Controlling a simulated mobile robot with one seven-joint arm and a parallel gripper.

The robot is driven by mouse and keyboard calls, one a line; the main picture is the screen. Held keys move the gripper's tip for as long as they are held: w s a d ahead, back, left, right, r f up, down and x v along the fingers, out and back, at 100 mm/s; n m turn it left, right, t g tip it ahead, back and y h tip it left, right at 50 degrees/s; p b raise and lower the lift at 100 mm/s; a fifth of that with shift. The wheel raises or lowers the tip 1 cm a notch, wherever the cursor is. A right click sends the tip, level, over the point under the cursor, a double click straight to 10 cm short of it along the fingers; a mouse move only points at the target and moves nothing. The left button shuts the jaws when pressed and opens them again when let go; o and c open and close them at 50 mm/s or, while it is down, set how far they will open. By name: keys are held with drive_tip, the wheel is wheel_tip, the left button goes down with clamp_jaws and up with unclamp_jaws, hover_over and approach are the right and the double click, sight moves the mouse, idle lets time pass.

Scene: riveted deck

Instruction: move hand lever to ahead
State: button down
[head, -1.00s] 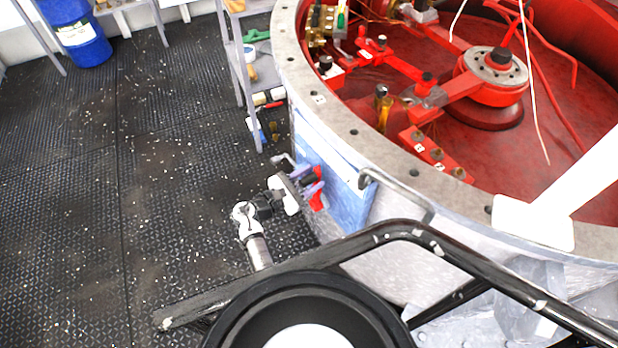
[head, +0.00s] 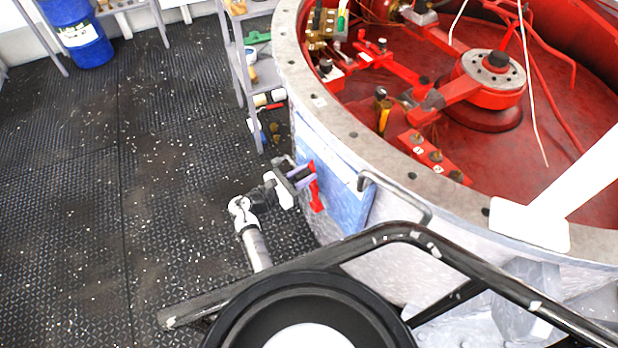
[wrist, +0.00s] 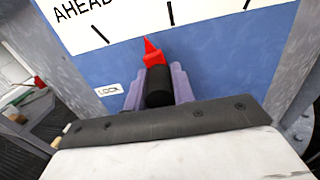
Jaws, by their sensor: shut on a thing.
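The hand lever has a red pointer (wrist: 153,52) and a black grip (wrist: 159,86), seen in the wrist view. My gripper (wrist: 158,80) has its two lavender fingers shut on the black grip, one on each side. The pointer tip lies between the left tick and the middle tick of a white scale plate (wrist: 135,22), with the word AHEAD at its upper left. In the head view my gripper (head: 303,178) is at the blue panel (head: 345,195), and the lever's red part (head: 316,192) shows beside the fingers.
A small LOCK label (wrist: 108,89) is left of the lever. A bent metal handle (head: 400,197) sticks out right of the panel on the round tank's wall. A grey shelf rack (head: 245,80) stands behind my arm. The dark deck (head: 110,200) at left is open.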

drive_tip(key=w+a+n, duration=0.1)
drive_tip(key=w, duration=0.1)
drive_tip(key=w+a+f+n, duration=0.1)
drive_tip(key=w+a+n, duration=0.1)
drive_tip(key=c, duration=1.2)
unclamp_jaws()
drive_tip(key=shift+f, duration=0.2)
drive_tip(key=shift+s, duration=0.1)
drive_tip(key=b+v, duration=0.2)
drive_tip(key=v, duration=1.1)
drive_tip(key=shift+s+a+r+b, duration=0.1)
drive_tip(key=shift+s+a+b, duration=0.15)
drive_tip(key=shift+b, duration=0.1)
